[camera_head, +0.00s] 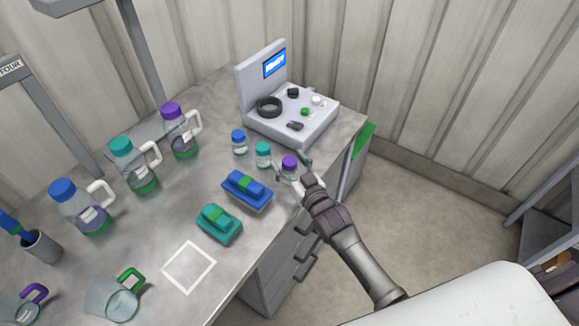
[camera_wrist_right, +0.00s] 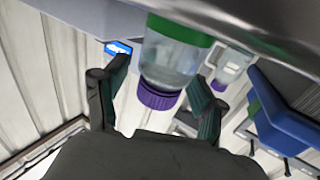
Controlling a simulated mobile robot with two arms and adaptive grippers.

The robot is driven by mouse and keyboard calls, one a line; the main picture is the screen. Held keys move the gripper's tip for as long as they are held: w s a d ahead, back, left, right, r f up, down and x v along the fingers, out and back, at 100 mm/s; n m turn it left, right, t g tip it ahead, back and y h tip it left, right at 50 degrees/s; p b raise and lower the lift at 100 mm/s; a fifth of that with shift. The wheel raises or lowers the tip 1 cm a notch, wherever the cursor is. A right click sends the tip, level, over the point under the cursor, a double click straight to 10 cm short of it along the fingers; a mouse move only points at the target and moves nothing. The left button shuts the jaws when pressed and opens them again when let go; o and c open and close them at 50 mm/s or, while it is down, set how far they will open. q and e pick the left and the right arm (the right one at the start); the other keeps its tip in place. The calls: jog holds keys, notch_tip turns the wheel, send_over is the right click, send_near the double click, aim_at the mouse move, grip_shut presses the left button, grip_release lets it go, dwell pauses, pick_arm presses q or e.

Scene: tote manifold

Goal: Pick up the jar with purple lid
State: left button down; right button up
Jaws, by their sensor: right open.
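The jar with purple lid (camera_head: 289,164) is a small clear jar standing upright near the right edge of the grey table. My right gripper (camera_head: 298,172) is open at this jar, with one finger on each side. In the right wrist view the jar (camera_wrist_right: 168,60) hangs upside down in the picture, with its purple lid lowest and a green band at its base. There it lies between the two spread fingers of the gripper (camera_wrist_right: 157,88); contact cannot be told. My left gripper is not in view.
A teal-lidded jar (camera_head: 263,152) and a blue-lidded jar (camera_head: 239,140) stand left of it. A grey device (camera_head: 292,120) stands behind. A blue box (camera_head: 247,192) and a teal box (camera_head: 218,224) lie in front. Several larger jugs stand at the left. A white-outlined square (camera_head: 189,267) is empty.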

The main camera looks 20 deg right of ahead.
jog(key=shift+s, duration=0.1)
jog(key=shift+c, duration=1.1)
jog(key=c, duration=1.1)
jog(key=shift+o, duration=0.2)
